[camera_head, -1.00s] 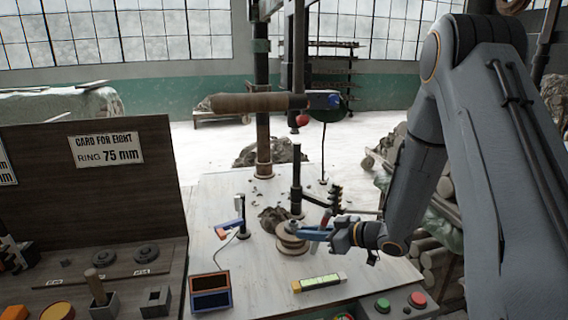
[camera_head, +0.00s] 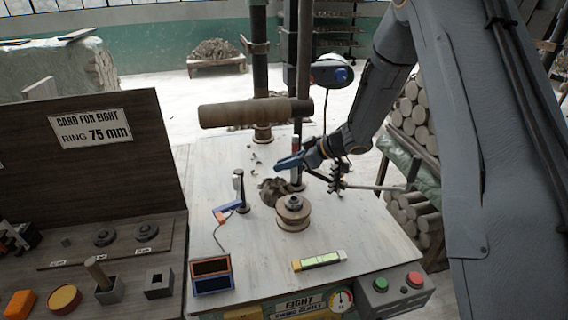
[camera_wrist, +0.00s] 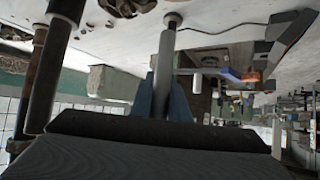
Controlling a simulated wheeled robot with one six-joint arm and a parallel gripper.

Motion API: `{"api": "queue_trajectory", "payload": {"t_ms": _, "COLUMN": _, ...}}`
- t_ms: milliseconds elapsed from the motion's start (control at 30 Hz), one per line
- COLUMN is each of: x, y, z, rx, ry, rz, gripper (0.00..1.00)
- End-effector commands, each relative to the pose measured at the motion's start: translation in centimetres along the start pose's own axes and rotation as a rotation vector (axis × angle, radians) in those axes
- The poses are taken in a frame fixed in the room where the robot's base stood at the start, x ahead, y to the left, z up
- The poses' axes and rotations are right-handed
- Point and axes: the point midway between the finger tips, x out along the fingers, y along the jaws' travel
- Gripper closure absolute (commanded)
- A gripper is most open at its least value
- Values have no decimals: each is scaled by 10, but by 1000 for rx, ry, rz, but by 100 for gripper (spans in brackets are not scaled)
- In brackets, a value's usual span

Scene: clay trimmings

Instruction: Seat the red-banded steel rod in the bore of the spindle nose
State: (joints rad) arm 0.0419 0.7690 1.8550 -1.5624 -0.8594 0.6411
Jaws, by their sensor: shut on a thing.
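My gripper (camera_head: 291,163) is shut on the red-banded steel rod (camera_head: 296,145), which it holds roughly upright above the back of the table. The red band shows near the rod's upper end, above the jaws. In the wrist view the grey rod (camera_wrist: 163,70) runs away from the jaws (camera_wrist: 162,95) to a pale end. The rod appears apart from the shaft.
The brown horizontal roller (camera_head: 250,113) lies close above and left of my gripper.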

Motion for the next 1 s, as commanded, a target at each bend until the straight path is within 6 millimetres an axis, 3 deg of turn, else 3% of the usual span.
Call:
{"api": "queue_trajectory", "payload": {"t_ms": 200, "x": -2, "y": -1, "z": -2, "rx": -1, "ry": 0, "rz": -2, "gripper": 100}}
{"api": "queue_trajectory", "payload": {"t_ms": 700, "x": 24, "y": 0, "z": 35, "rx": -1, "ry": 0, "rz": -2, "gripper": 100}}
{"api": "queue_trajectory", "payload": {"t_ms": 1000, "x": 31, "y": 0, "z": 46, "rx": -3, "ry": 0, "rz": -1, "gripper": 100}}
